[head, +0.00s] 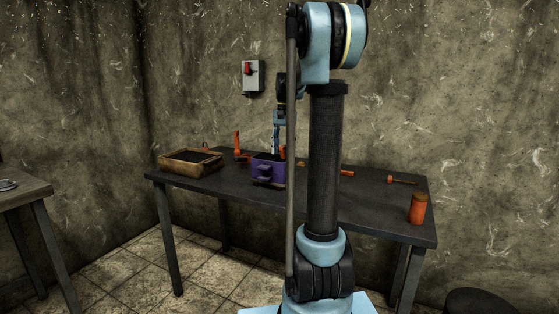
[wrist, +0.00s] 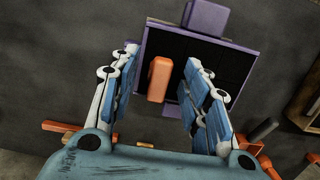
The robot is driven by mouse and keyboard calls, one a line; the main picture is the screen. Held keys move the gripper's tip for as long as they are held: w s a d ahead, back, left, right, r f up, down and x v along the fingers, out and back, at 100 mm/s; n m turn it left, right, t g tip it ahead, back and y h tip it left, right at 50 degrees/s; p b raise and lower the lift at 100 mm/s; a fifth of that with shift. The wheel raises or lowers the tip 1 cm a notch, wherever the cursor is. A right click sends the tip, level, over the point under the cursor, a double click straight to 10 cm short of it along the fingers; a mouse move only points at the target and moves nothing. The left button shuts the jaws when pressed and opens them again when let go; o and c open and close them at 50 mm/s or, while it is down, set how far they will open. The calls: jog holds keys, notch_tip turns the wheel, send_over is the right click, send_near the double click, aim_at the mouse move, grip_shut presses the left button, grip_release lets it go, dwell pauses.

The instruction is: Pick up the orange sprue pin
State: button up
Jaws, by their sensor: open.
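The orange sprue pin (wrist: 159,80) shows in the wrist view as a blocky orange piece in front of the dark fill of a purple box (wrist: 146,42). It lies between the two spread fingers of my gripper (wrist: 163,58), with a gap on each side. The fingers are open and hold nothing. In the head view the purple box (head: 267,174) stands on the dark table, and my gripper (head: 276,146) points down over it. A bit of orange (head: 282,152) shows beside the gripper there, mostly hidden by my arm. The pin's lower end is hard to make out.
A wooden box (head: 190,169) with dark fill sits left on the table (head: 380,213). An orange upright tool (head: 237,142) stands between the boxes. An orange-handled tool (head: 402,180) and an orange jar (head: 418,208) are at right.

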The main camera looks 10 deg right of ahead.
jog(key=shift+f, duration=0.35)
grip_shut()
jog(key=shift+r, duration=0.15)
notch_tip(320, 180, up, 10)
jog(key=shift+f, duration=0.1)
dwell(0.4)
